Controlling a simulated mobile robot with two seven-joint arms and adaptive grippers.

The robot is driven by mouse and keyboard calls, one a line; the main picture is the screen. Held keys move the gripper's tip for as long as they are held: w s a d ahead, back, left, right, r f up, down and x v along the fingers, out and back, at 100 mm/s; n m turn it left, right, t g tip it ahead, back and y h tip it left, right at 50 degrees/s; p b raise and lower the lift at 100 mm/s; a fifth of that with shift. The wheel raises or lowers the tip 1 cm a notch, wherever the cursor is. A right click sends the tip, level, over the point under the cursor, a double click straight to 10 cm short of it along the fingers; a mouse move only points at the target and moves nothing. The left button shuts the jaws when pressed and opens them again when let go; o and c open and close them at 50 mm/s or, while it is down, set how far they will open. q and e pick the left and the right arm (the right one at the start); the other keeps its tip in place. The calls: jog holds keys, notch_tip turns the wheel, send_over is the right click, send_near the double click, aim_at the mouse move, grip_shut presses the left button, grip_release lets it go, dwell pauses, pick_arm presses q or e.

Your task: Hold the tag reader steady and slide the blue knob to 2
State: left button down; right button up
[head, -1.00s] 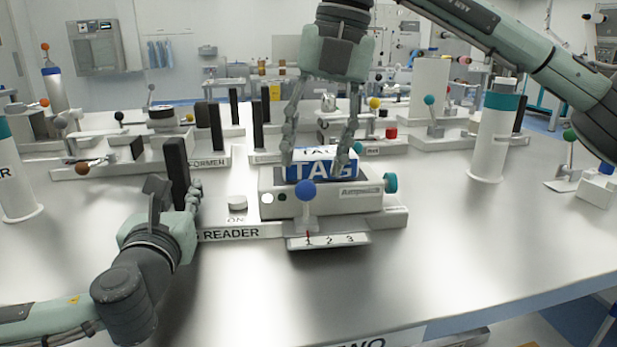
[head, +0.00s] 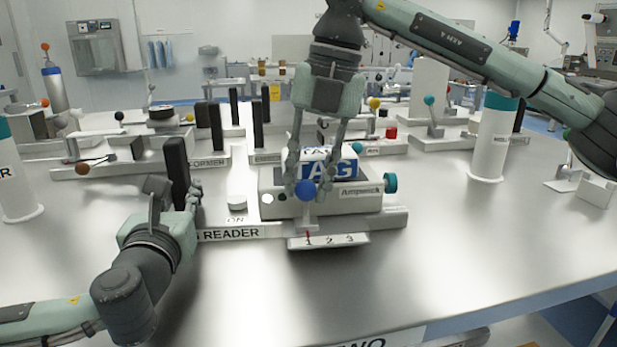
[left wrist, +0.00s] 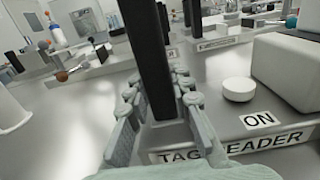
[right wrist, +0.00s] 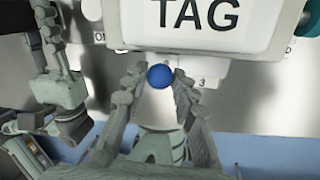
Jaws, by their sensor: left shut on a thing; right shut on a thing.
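The tag reader (head: 270,205) is a pale box on a base, with a blue and white TAG block (head: 342,168) on top. My left gripper (head: 174,198) is shut on the black upright handle (head: 176,160) at the reader's left end; the left wrist view shows the handle (left wrist: 148,60) between its fingers. The blue knob (head: 305,190) is a ball on a short stem at the reader's front. The red mark under it stands at 1 on the scale (head: 328,241) marked 1, 2, 3. My right gripper (right wrist: 160,75) is shut on the blue knob (right wrist: 160,77).
A white ON button (head: 238,202) sits between the handle and the box. A teal knob (head: 390,182) sticks out at the box's right side. A white cylinder with a teal band (head: 490,145) stands to the right. The table (head: 430,270) in front is clear.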

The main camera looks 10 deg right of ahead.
pick_arm(q)
jog(key=shift+s+f, duration=0.1)
jog(key=shift+f, duration=0.55)
pick_arm(e)
grip_shut()
jog(key=shift+s+d, duration=0.1)
jog(key=shift+d, duration=1.45)
jog(key=o, duration=1)
grip_release()
jog(key=shift+o, duration=0.2)
notch_tip(320, 180, up, 12)
jog(key=d, duration=0.2)
jog(key=shift+s, duration=0.45)
pick_arm(q)
jog(key=shift+r, duration=0.35)
pick_arm(e)
jog(key=shift+d, duration=0.1)
